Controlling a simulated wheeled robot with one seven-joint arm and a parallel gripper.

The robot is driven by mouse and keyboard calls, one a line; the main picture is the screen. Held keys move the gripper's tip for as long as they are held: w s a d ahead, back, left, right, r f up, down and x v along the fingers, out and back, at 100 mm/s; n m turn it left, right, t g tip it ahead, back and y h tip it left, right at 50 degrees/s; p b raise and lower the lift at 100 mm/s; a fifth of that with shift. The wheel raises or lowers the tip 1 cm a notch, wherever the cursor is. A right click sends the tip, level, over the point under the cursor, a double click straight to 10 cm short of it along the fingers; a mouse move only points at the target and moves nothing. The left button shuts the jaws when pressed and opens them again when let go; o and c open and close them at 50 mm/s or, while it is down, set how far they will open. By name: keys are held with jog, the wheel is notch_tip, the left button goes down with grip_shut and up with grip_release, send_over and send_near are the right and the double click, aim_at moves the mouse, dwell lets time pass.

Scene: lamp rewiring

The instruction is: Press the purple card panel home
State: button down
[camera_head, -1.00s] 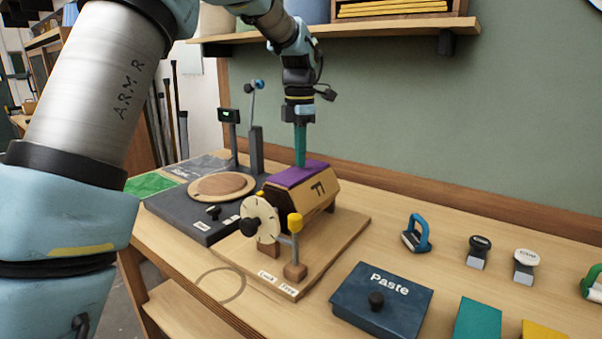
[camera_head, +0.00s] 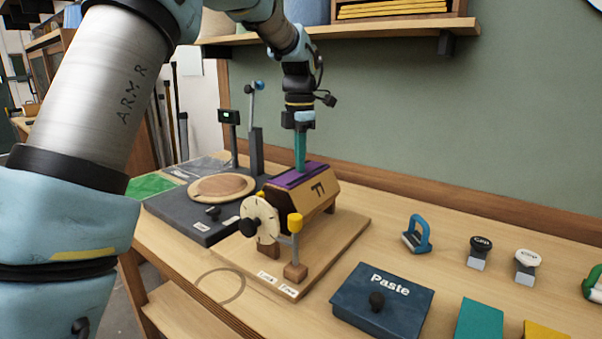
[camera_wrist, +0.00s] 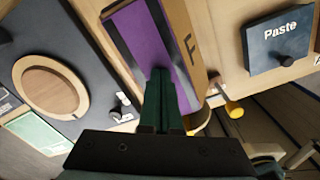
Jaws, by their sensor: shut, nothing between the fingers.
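The purple card panel (camera_head: 290,181) lies on the top face of a wooden faceted drum (camera_head: 319,197) with a dark letter mark on its side. In the wrist view the purple panel (camera_wrist: 150,40) has dark strips along its long edges. My gripper (camera_head: 300,170) points straight down over the panel, its green fingers shut with nothing between them. The fingertips appear to touch the panel in the head view. In the wrist view the fingertips (camera_wrist: 160,72) overlap the panel; exact contact cannot be told.
A turntable (camera_head: 222,188) is on the left. A Paste box (camera_head: 400,309) and stamps (camera_head: 479,250) sit to the right. The shelf (camera_head: 380,31) hangs behind.

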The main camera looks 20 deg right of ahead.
dwell(0.3)
notch_tip(320, 180, up, 7)
jog(key=p, duration=0.6)
dwell(0.5)
jog(key=a+f+m, duration=0.3)
jog(key=a+m, duration=0.1)
jog(key=a, duration=0.6)
jog(key=a+f+m, duration=0.2)
jog(key=a+m, duration=0.3)
jog(key=a, duration=0.5)
jog(key=s+a+f+m, duration=0.3)
jog(key=s+a+m, duration=0.2)
jog(key=a, duration=0.3)
jog(key=s+a+f+m+t, duration=0.1)
jog(key=s+a+f+m, duration=0.2)
jog(key=s+a+m, duration=0.2)
jog(key=s+a, duration=0.1)
jog(key=a, duration=0.2)
jog(key=shift+a+f+t, duration=0.3)
jog(key=shift+a, duration=0.05)
